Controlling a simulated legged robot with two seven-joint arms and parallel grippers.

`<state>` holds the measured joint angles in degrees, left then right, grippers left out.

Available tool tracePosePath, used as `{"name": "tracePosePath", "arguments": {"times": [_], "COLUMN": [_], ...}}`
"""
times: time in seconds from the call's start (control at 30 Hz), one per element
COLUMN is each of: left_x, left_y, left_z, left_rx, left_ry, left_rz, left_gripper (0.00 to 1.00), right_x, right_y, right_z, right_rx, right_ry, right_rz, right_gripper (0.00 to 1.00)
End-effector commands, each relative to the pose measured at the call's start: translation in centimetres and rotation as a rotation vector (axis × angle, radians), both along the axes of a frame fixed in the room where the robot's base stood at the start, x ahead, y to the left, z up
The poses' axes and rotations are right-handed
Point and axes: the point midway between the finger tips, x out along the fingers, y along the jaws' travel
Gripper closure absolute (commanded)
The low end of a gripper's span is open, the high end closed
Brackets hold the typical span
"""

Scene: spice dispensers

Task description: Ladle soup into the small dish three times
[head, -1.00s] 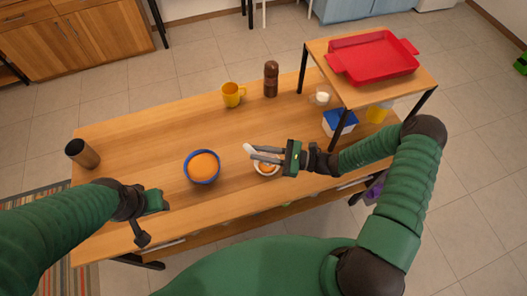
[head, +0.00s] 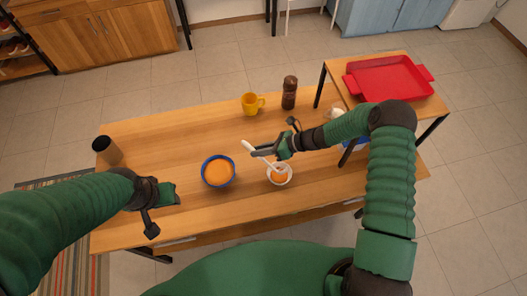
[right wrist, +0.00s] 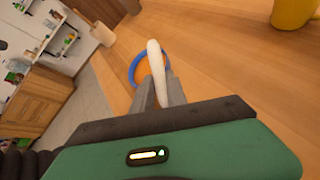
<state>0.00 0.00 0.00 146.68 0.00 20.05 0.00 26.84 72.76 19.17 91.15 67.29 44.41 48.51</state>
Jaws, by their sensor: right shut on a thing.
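A blue bowl (head: 205,180) of orange soup (head: 219,172) stands on the wooden table, left of the small white dish (head: 288,181). The dish holds some orange soup. My right gripper (head: 263,152) is shut on a white ladle (head: 248,146), behind and slightly left of the dish. The ladle slants down toward the dish; I cannot tell whether its scoop touches it. In the right wrist view the ladle handle (right wrist: 154,57) lies between the fingers, with the bowl rim (right wrist: 134,68) beyond. My left gripper (head: 165,195) hangs near the front left; its fingers are unclear.
A yellow mug (head: 250,104) and a brown grinder (head: 289,93) stand at the back of the table. A dark cylinder (head: 107,150) stands at the left end. A raised shelf at the right bears a red tray (head: 388,78). The table's middle left is clear.

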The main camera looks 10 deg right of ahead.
Motion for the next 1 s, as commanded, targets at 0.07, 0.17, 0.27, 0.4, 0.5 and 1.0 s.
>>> {"name": "tracePosePath", "arguments": {"times": [0.07,0.17,0.27,0.4,0.5,1.0], "left_x": [0.0,0.0,0.0,0.0,0.0,0.0], "left_y": [0.0,0.0,0.0,0.0,0.0,0.0], "left_z": [-0.3,-0.6,-1.2,-2.5,-3.2,-3.6], "left_rx": [0.0,0.0,0.0,0.0,0.0,0.0], "left_ry": [0.0,0.0,0.0,0.0,0.0,0.0], "left_rz": [0.0,0.0,0.0,0.0,0.0,0.0], "left_gripper": [0.57,0.57,0.57,0.57,0.57,0.57], "right_x": [0.6,1.2,1.8,2.5,2.7,2.9], "right_y": [0.4,0.7,1.0,1.3,1.3,1.3], "right_z": [-0.6,-1.4,-2.1,-3.4,-3.8,-3.9], "right_rx": [-0.03,-0.064,-0.098,-0.145,-0.16,-0.182], "right_ry": [0.053,0.129,0.204,0.309,0.356,0.411], "right_rz": [0.006,0.006,0.007,0.006,0.003,-0.001], "right_gripper": [1.0,1.0,1.0,1.0,1.0,1.0]}}
